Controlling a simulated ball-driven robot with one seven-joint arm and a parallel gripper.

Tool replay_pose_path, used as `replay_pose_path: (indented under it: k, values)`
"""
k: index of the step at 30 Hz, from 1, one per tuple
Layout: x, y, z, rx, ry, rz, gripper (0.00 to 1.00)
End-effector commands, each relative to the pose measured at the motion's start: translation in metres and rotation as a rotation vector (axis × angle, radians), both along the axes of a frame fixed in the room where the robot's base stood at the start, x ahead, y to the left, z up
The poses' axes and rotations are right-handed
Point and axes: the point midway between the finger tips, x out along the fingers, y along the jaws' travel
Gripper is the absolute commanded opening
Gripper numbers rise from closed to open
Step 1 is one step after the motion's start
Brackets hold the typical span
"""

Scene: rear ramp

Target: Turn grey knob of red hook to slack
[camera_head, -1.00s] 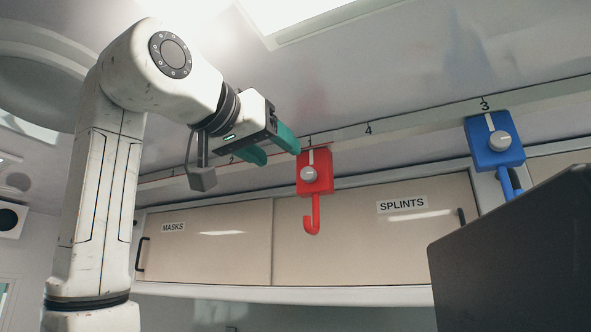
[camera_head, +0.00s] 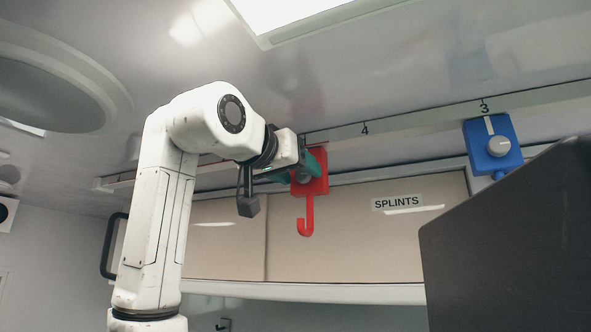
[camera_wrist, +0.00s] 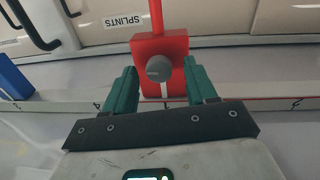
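The red hook (camera_head: 306,205) hangs from the rail by its red block. Its grey knob (camera_wrist: 159,68) is round and shows in the wrist view, with a white line on the block beside it. In the head view the knob is mostly hidden behind a green finger. My gripper (camera_wrist: 160,66) is open, its two green fingers on either side of the knob and in front of the block. I cannot tell whether the fingers touch anything. In the head view my gripper (camera_head: 303,165) is at the red block.
The blue hook block (camera_head: 491,146) with its own grey knob is to the right on the numbered rail (camera_head: 420,122). Beige cabinet doors (camera_head: 350,235), one labelled SPLINTS, lie behind and below. A dark panel (camera_head: 510,250) fills the lower right. A ceiling light is above.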

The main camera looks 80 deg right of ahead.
Motion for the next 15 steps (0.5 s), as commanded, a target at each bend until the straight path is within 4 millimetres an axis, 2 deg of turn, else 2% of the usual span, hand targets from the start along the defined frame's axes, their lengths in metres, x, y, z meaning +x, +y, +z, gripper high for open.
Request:
replay_pose_path:
  k: [2, 15]
  values:
    - [0.0000, 0.0002, 0.0001, 0.000, 0.000, 0.000, 0.49]
    - [0.0001, 0.0004, 0.0002, 0.000, 0.000, 0.000, 0.07]
